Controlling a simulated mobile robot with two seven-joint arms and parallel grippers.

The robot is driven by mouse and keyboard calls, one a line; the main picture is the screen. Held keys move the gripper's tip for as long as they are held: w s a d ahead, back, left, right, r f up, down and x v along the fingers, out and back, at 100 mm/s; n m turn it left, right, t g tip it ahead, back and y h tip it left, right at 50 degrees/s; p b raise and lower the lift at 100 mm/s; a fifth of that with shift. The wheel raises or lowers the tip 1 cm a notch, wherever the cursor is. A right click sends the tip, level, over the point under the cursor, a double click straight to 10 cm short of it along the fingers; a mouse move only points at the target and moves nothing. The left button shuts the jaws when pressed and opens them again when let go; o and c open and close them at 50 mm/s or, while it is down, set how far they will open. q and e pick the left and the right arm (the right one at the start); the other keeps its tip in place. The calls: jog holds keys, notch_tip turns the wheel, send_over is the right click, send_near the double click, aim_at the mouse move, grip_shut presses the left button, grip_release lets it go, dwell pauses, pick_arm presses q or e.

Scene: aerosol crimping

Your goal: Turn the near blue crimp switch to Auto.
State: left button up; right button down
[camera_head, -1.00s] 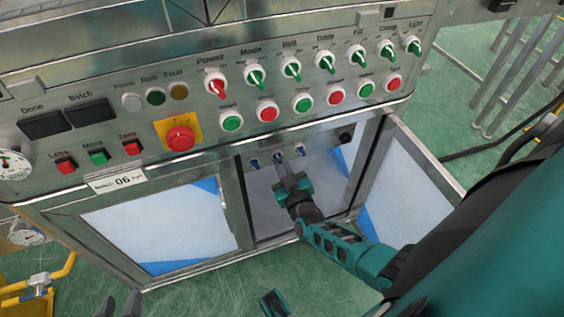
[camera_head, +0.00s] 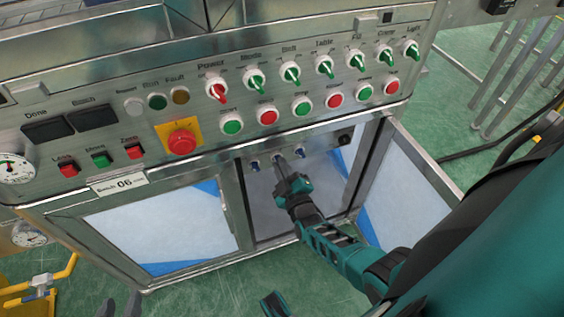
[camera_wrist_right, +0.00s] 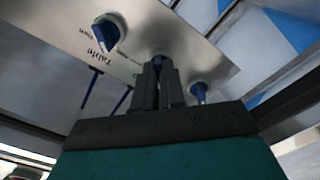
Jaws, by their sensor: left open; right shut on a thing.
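Three small blue switches sit in a row on a metal panel inside the open cabinet, below the main control panel. My right gripper (camera_head: 279,160) reaches in and is shut on the middle blue switch (camera_wrist_right: 160,60). Its fingers hide most of that switch, so its pointing direction cannot be told. In the right wrist view, another blue switch (camera_wrist_right: 107,32) at the left has the word "Table" beside it. A third blue switch (camera_wrist_right: 200,92) is at the right. No legible label shows for the gripped switch. My left gripper (camera_head: 119,305) is open and empty at the bottom left, away from the cabinet.
The main panel above carries a red knob (camera_head: 216,89), several green knobs, round buttons and a red emergency stop (camera_head: 181,141). An open cabinet door (camera_head: 405,187) stands right of my right arm. A closed door (camera_head: 160,225) is at the left. Yellow piping (camera_head: 40,284) is lower left.

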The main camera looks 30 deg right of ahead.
pick_arm(q)
jog(key=shift+d, duration=0.1)
pick_arm(e)
jog(key=shift+w+r, duration=0.1)
jog(key=c, duration=1.2)
grip_release()
pick_arm(q)
jog(key=shift+r, duration=0.1)
pick_arm(e)
jog(key=shift+s, duration=0.25)
